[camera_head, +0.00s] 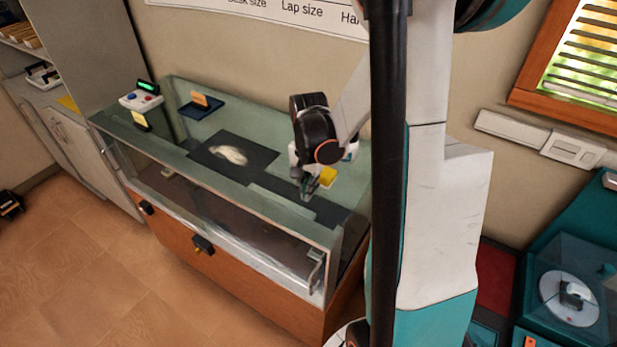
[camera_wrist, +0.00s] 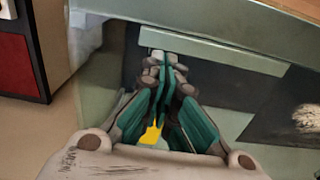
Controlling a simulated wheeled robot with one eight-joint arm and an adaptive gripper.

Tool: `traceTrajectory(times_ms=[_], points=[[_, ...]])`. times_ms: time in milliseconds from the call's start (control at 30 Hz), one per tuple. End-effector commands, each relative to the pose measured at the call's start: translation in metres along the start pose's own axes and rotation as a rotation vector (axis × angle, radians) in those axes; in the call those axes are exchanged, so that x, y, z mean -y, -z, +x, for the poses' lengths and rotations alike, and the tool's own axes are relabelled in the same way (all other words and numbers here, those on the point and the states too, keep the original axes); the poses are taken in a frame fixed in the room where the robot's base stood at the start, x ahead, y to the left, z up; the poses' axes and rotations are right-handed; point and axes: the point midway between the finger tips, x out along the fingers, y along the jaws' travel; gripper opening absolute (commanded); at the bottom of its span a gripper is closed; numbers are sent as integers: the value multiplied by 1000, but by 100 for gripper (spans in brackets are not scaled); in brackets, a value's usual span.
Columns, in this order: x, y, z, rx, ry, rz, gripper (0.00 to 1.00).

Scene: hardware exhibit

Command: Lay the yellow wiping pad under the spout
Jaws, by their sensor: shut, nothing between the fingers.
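My gripper (camera_head: 308,188) points down over the right end of the glass-topped counter (camera_head: 285,185), its teal fingers closed together. Nothing shows between the fingertips (camera_wrist: 165,68) in the wrist view. A small yellow piece (camera_head: 327,176), possibly the wiping pad, shows just right of my gripper in the head view. A yellow patch (camera_wrist: 151,134) shows beside and partly behind the fingers in the wrist view. Whether it touches the fingers I cannot tell. A white object, partly hidden by my arm, shows behind the gripper. I cannot make out a spout for certain.
A dark mat (camera_head: 208,152) with a pale, fluffy item (camera_head: 232,155) lies left of my gripper. A white device with a green display (camera_head: 147,88) and a blue tray (camera_head: 200,107) stand farther left. The counter's front glass edge (camera_head: 245,190) runs close by.

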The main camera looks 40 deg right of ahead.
Motion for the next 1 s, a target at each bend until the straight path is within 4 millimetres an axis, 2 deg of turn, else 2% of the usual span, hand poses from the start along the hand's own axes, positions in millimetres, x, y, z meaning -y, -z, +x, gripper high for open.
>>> traceTrajectory(times_ms=[67, 200, 333, 833, 1000], points=[[0, 0, 17, 0, 0, 0, 0], [0, 22, 15, 0, 0, 3, 0], [0, 34, 14, 0, 0, 2, 0], [0, 41, 15, 0, 0, 0, 0], [0, 62, 17, 0, 0, 3, 0]])
